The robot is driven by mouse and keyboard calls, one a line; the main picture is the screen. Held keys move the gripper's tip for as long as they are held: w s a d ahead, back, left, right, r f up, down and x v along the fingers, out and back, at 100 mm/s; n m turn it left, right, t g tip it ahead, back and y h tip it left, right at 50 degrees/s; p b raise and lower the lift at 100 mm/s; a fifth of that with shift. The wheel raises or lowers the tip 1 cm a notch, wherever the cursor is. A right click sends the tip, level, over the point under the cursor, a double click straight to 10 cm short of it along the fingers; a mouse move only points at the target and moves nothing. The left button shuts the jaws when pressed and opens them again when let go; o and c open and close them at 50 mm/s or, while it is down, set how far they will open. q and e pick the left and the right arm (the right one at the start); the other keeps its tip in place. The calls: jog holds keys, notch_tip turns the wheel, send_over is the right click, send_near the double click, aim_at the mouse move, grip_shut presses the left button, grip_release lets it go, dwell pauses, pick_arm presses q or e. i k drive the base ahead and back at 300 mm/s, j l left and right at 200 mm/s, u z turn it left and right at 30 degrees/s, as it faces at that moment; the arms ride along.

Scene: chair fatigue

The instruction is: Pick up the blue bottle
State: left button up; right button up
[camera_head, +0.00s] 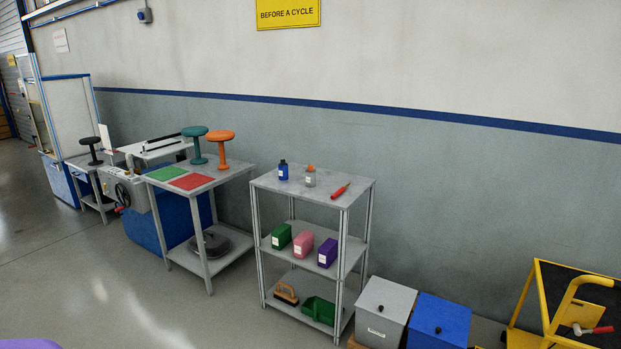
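The blue bottle (283,170) has a dark cap and a pale label. It stands upright on the top shelf of a grey metal rack (318,203), near its back left corner. A grey bottle with an orange top (310,176) stands just to its right, apart from it. A red tool (341,190) lies further right on the same shelf. Neither of my grippers is in the head view, so I cannot see their state.
Green (281,236), pink (304,243) and purple (327,252) boxes sit on the middle shelf. A grey table (231,172) with two stools stands left of the rack. Grey (385,306) and blue (439,322) lidded bins and a yellow cart (538,290) stand right. Open floor lies in front.

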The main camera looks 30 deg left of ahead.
aim_at(282, 171)
jog(key=i+j, duration=0.15)
jog(key=j, duration=0.2)
jog(key=i+j+z, duration=0.1)
jog(key=j, duration=0.3)
jog(key=i+j, duration=0.2)
jog(key=j, duration=0.2)
jog(key=i+j+z, duration=0.1)
jog(key=j, duration=0.25)
jog(key=i+j, duration=0.15)
jog(key=j, duration=0.25)
jog(key=i+j, duration=0.1)
jog(key=j, duration=0.3)
jog(key=i+j+z, duration=0.1)
jog(key=j, duration=0.3)
